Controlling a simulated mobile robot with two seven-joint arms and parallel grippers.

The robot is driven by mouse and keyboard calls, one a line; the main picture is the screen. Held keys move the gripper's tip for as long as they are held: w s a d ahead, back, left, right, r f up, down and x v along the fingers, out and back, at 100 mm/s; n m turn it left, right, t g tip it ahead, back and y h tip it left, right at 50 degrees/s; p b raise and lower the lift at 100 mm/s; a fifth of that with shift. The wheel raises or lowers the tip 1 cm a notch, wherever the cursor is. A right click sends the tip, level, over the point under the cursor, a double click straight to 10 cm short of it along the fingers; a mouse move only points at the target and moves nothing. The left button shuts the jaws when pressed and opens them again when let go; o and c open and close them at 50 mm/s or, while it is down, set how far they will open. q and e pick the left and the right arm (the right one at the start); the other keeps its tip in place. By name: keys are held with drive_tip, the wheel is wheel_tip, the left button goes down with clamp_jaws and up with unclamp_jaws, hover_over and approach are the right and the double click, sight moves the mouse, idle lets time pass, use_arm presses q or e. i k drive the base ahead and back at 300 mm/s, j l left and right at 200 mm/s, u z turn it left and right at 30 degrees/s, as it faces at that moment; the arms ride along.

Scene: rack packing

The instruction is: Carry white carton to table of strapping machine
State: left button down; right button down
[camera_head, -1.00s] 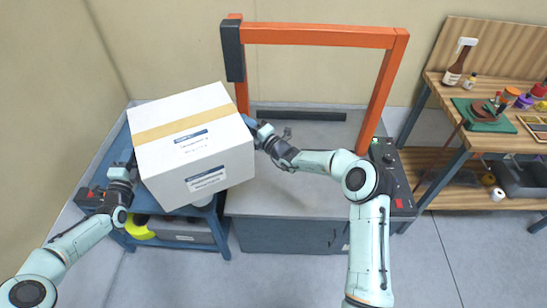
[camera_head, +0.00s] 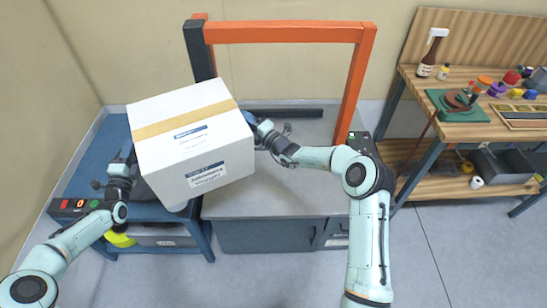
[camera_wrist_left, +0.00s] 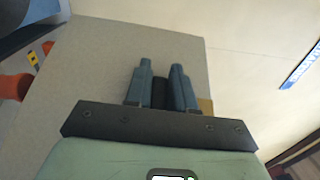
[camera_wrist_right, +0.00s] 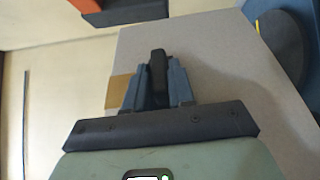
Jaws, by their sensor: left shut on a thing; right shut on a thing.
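The white carton (camera_head: 195,145), with a tan tape strip and printed labels, is held up between my two grippers in the head view. My left gripper (camera_head: 127,165) is at its left side and my right gripper (camera_head: 260,130) at its right side. Both are shut on the carton; its side walls fill much of the left wrist view (camera_wrist_left: 105,55) and right wrist view (camera_wrist_right: 215,55). The strapping machine's orange arch (camera_head: 290,32) rises behind the carton. Its grey table (camera_head: 290,190) shows to the right of and below the carton. The carton's underside is hidden.
A blue table (camera_head: 85,180) with a control box (camera_head: 75,206) stands at the left, partly behind the carton. A wooden workbench (camera_head: 480,95) with bottles and tools stands at the right. The right part of the grey table is clear; open floor (camera_head: 460,250) lies in front.

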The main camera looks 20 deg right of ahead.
sight(279, 163)
drive_tip(key=l+z, duration=0.15)
drive_tip(key=l, duration=0.25)
drive_tip(key=i+z, duration=0.55)
drive_tip(key=i, duration=0.15)
